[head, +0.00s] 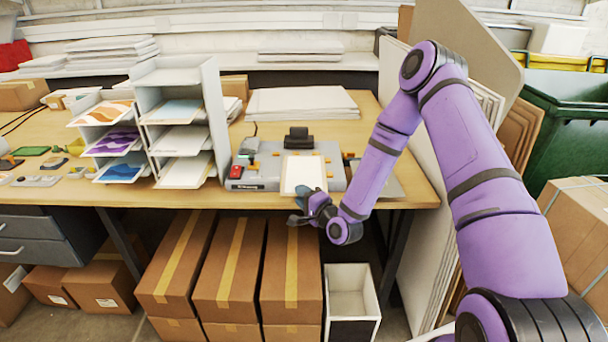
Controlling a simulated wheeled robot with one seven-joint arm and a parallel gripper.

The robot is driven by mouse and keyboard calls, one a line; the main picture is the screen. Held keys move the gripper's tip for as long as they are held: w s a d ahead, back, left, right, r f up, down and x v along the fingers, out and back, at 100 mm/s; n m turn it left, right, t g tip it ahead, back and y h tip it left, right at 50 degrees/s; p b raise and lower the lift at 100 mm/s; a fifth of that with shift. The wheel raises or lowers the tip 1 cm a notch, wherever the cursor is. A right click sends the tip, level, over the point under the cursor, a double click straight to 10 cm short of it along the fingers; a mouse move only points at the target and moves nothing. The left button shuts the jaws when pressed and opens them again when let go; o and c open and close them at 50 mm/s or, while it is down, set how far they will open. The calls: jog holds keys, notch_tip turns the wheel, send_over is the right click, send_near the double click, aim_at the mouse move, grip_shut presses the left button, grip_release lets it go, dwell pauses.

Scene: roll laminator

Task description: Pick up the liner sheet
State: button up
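A pale cream-white sheet (303,172), which looks like the liner sheet, lies on the middle of the grey roll laminator (262,172). Its near edge reaches the front of the machine. The gripper's dark fingers are small and seen at an angle. I cannot tell whether they are open or shut, or whether they touch the sheet.
A white shelf rack (217,120) with sheets and colour prints stands left of the laminator. A paper stack (300,102) lies behind it. Cardboard boxes (228,270) and an open bin (352,292) stand below the table. White panels (430,180) lean at the right.

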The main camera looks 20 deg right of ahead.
grip_shut()
jog(key=shift+w+r, duration=0.1)
dwell(0.3)
